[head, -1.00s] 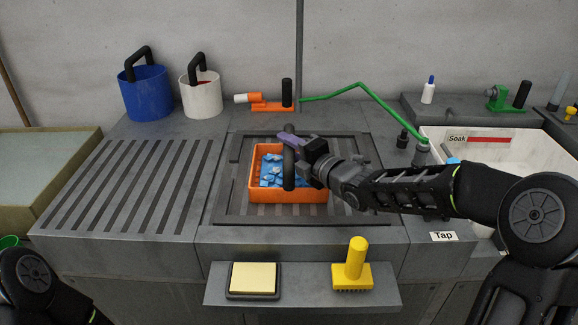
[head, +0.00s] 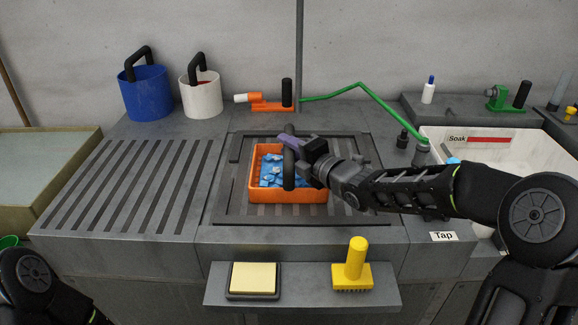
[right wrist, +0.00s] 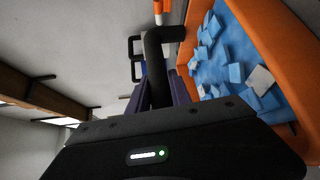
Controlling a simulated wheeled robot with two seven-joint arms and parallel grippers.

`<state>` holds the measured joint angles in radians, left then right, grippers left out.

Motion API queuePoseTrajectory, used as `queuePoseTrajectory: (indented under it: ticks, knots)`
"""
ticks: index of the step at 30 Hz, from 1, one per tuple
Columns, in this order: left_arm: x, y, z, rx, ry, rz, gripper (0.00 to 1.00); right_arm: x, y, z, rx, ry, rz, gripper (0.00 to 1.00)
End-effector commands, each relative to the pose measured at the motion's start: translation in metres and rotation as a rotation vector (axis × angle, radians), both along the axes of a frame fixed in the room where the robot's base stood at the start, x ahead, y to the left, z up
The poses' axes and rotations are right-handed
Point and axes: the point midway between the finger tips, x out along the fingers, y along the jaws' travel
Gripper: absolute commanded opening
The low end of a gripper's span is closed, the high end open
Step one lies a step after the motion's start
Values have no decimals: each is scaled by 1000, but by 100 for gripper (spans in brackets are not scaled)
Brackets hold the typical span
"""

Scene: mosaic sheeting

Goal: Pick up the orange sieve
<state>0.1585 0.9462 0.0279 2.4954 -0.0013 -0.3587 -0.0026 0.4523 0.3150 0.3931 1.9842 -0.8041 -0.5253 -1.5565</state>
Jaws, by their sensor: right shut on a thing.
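The orange sieve (head: 275,197) is a rectangular box holding several blue and pale tile pieces. It is over the slatted panel in the middle of the counter; I cannot tell whether it touches the slats. Its dark arched handle (head: 289,172) rises above the tiles. My right gripper (head: 290,142) reaches in from the right with purple fingers shut on this handle. In the right wrist view the black handle (right wrist: 158,55) passes between the fingers, with the sieve's orange wall (right wrist: 272,45) to the right. My left gripper is out of view; only part of the left arm shows.
A blue bucket (head: 146,95) and a white bucket (head: 202,97) stand at the back left. An orange clamp-like tool (head: 268,104) and a green pipe (head: 345,91) are behind the sieve. A white basin (head: 510,156) is right. A sponge (head: 254,279) and yellow brush (head: 354,268) occupy the front ledge.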

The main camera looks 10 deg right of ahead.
Motion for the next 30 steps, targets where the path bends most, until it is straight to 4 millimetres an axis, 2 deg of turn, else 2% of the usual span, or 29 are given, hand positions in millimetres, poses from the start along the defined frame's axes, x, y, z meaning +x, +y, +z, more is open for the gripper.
queuePoseTrajectory:
  ticks: [20,25,30]
  knots:
    - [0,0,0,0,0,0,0,0,0,5,-1,-3,1,0]
    - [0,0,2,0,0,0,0,0,0,25,-1,-5,0,0]
    - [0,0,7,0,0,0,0,0,0,59,-3,-9,1,0]
